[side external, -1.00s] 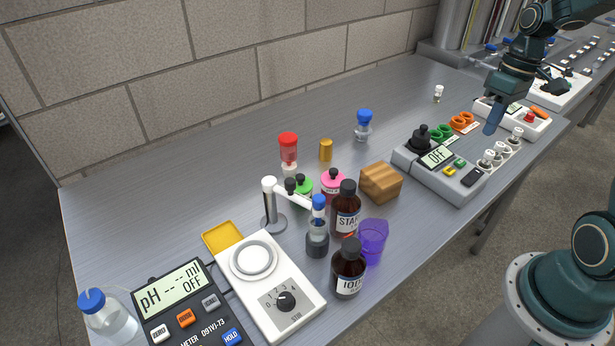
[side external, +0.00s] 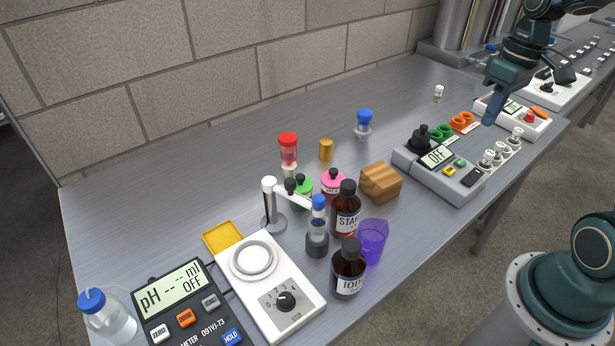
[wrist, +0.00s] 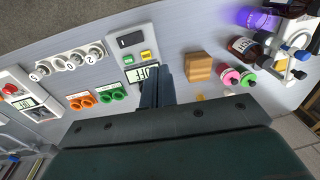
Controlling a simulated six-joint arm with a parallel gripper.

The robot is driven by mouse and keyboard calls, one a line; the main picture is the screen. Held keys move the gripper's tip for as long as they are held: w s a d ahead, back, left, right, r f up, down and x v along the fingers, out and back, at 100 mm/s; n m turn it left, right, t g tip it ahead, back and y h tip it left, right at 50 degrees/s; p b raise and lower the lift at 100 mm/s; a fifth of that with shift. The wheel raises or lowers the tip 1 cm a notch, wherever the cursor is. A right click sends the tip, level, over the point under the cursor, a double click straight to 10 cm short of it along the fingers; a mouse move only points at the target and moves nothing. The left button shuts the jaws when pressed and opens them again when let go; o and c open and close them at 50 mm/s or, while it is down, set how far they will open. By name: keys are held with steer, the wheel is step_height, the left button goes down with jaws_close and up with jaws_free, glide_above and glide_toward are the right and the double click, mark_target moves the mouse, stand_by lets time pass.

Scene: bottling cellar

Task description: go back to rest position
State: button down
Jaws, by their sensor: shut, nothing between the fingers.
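My gripper (side external: 492,108) is at the upper right in the side view, above the right part of the bench. Its fingers point down and are shut with nothing between them. In the wrist view the shut fingers (wrist: 156,88) stand in front of the grey device (wrist: 132,50) with the OFF display, hiding part of it. In the side view that device (side external: 440,172) sits left of and below my gripper, which is apart from it.
Green rings (side external: 440,132), orange rings (side external: 462,121) and several white-capped vials (side external: 498,152) are near my gripper. A wooden block (side external: 381,182), brown bottles (side external: 346,212) and a purple cup (side external: 372,240) stand further left. The back middle of the bench (side external: 270,120) is clear.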

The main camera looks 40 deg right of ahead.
steer(key=s+a+r+t, duration=0.2)
steer(key=s+a+r, duration=0.1)
steer(key=a, duration=0.4)
steer(key=s+a+r+t+h, duration=0.1)
steer(key=s+a+r+t, duration=0.2)
steer(key=s+a, duration=0.3)
steer(key=shift+a+r, duration=0.4)
